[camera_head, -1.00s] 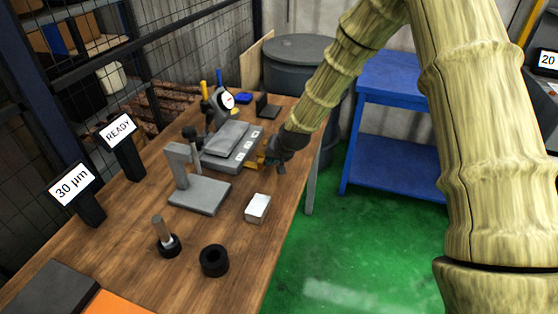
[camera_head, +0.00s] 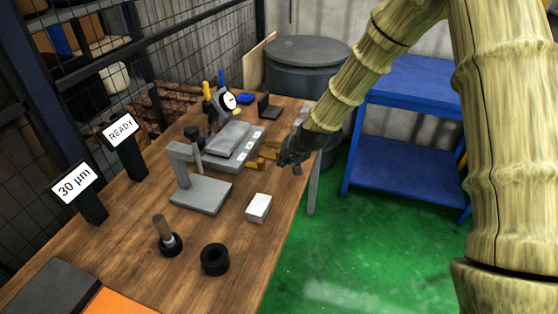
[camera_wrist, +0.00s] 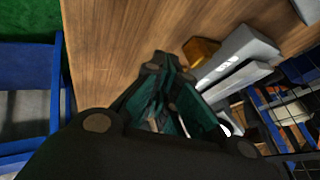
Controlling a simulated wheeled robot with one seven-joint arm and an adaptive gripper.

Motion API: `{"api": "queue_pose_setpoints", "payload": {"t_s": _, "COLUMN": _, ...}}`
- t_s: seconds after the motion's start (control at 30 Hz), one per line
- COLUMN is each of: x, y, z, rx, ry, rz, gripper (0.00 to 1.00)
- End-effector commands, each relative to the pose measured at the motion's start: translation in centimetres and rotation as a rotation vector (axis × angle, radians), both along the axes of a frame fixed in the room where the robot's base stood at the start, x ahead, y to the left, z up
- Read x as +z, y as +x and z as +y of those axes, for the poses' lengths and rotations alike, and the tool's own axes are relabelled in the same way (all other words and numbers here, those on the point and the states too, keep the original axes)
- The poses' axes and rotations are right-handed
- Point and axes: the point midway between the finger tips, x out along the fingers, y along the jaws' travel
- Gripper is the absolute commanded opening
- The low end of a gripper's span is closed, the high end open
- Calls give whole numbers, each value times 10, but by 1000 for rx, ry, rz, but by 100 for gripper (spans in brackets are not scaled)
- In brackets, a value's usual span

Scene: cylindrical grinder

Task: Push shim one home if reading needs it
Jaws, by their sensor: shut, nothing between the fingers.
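A grey fixture (camera_head: 233,150) with white labels along its side stands on the wooden bench. Small brass shim tabs (camera_head: 267,156) stick out of its right side; I cannot tell which is shim one. A brass tab (camera_wrist: 201,50) and the fixture (camera_wrist: 238,57) also show in the wrist view. My gripper (camera_head: 284,158) is shut and empty, just right of the tabs. In the wrist view my gripper (camera_wrist: 158,62) points past the brass tab with a gap between. A dial gauge (camera_head: 229,101) stands behind the fixture, its reading too small to tell. Signs read "30 µm" (camera_head: 75,184) and "READY" (camera_head: 121,130).
A grey stand (camera_head: 200,193), a white block (camera_head: 258,207), a black ring (camera_head: 214,259) and a pin in a black base (camera_head: 167,240) stand on the nearer bench. A blue shelf cart (camera_head: 400,145) and a grey drum (camera_head: 305,60) are beyond. Green floor is clear at right.

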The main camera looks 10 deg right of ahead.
Motion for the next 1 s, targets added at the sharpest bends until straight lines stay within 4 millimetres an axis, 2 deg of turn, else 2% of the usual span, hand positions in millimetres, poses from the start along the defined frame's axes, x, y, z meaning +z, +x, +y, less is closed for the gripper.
{"api": "queue_pose_setpoints", "payload": {"t_s": 0.5, "x": 49, "y": -34, "z": -11, "rx": 0, "ry": 0, "rz": -2, "gripper": 0}}
{"api": "queue_pose_setpoints", "payload": {"t_s": 0.7, "x": 58, "y": -42, "z": -14, "rx": -2, "ry": -1, "rz": 0, "gripper": 0}}
{"api": "queue_pose_setpoints", "payload": {"t_s": 1.0, "x": 60, "y": -44, "z": -14, "rx": -1, "ry": 0, "rz": 1, "gripper": 0}}
